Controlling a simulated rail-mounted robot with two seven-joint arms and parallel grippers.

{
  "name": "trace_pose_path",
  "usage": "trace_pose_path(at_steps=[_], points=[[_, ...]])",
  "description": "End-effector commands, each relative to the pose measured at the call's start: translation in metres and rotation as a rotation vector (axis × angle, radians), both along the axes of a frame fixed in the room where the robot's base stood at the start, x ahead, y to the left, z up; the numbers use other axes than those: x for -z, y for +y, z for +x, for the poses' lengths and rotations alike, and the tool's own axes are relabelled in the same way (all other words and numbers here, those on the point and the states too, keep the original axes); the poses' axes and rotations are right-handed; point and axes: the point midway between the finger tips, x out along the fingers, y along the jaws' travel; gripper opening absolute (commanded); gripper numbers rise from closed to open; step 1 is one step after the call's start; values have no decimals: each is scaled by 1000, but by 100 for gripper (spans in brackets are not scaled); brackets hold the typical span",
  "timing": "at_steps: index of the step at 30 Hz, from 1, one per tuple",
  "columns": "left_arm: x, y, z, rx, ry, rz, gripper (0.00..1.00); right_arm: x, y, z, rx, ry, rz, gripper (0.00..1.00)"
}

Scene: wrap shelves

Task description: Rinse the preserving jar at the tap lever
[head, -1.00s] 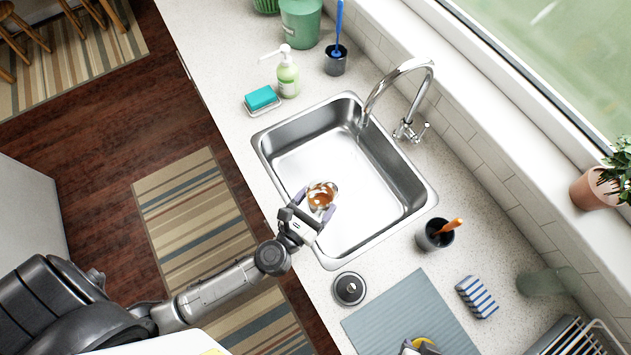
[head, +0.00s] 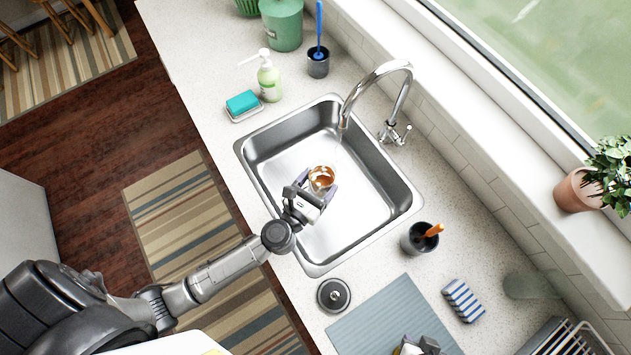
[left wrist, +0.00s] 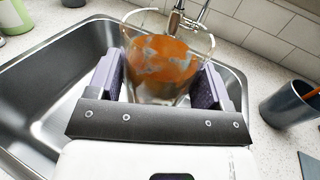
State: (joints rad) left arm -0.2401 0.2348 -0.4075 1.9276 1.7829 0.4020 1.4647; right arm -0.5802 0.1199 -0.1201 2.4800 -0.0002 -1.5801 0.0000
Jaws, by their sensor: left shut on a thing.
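The preserving jar (head: 321,179) is clear glass with orange-brown residue inside. My left gripper (head: 312,190) is shut on it and holds it over the sink (head: 285,165), short of the spout end. In the left wrist view the jar (left wrist: 165,62) stands between the two finger pads, its open mouth upward. The chrome tap (head: 377,75) arches over the far side of the sink. Its lever (head: 394,134) is at the tap's base on the counter, apart from both grippers. My right gripper (head: 420,347) is partly cut off at the bottom edge, beside something yellow; its jaws are unclear.
A dark cup with an orange-handled tool (head: 418,240) stands right of the sink. A round drain plug (head: 333,295), a grey-blue mat (head: 385,315) and a striped sponge (head: 463,300) lie nearer. A soap bottle (head: 268,78) and teal soap on a dish (head: 242,103) are at the left.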

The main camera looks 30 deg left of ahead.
Motion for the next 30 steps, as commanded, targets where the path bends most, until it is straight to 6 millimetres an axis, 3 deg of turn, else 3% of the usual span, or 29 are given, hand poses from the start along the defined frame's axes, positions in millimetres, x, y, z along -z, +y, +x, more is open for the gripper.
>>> trace_pose_path(at_steps=[21, 30], points=[[13, 19, 64, 0, -2, 1, 43, 9, 0, 0, 0, 1, 0, 38], [17, 24, 81, 0, -1, 0, 43, 11, 0, 0, 0, 1, 0, 38]])
